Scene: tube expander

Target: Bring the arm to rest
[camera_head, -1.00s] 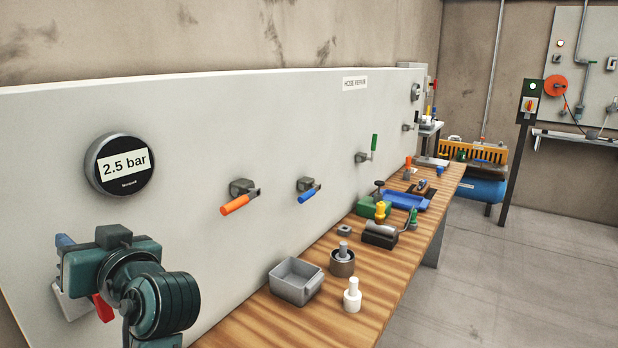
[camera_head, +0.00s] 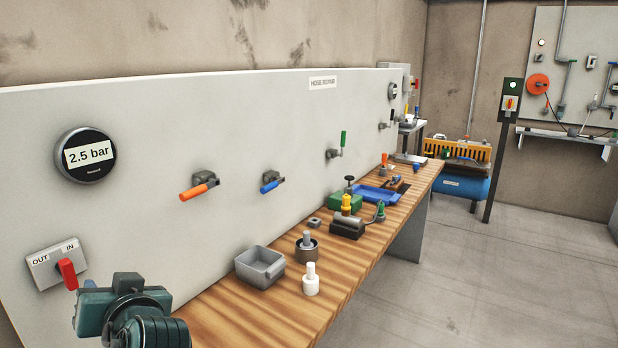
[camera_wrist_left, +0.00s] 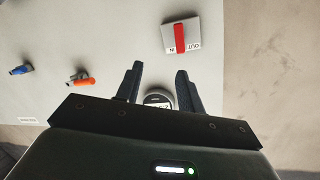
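My left arm's teal wrist and gripper (camera_head: 105,305) show at the bottom left of the head view, below and right of the OUT/IN plate (camera_head: 42,265) with its red lever (camera_head: 67,274). In the left wrist view the two dark fingers of my left gripper (camera_wrist_left: 158,75) stand apart with nothing between them. The OUT/IN plate (camera_wrist_left: 203,28) and red lever (camera_wrist_left: 180,38) are beyond the fingertips there, clear of them. My right gripper is in neither view.
A gauge (camera_head: 86,155) reading 2.5 bar, an orange-handled valve (camera_head: 195,190) and a blue-handled valve (camera_head: 270,185) are on the pale panel. The wooden bench (camera_head: 225,320) holds a grey bin (camera_head: 260,266), a white part (camera_head: 311,282) and several tools. Open floor lies to the right.

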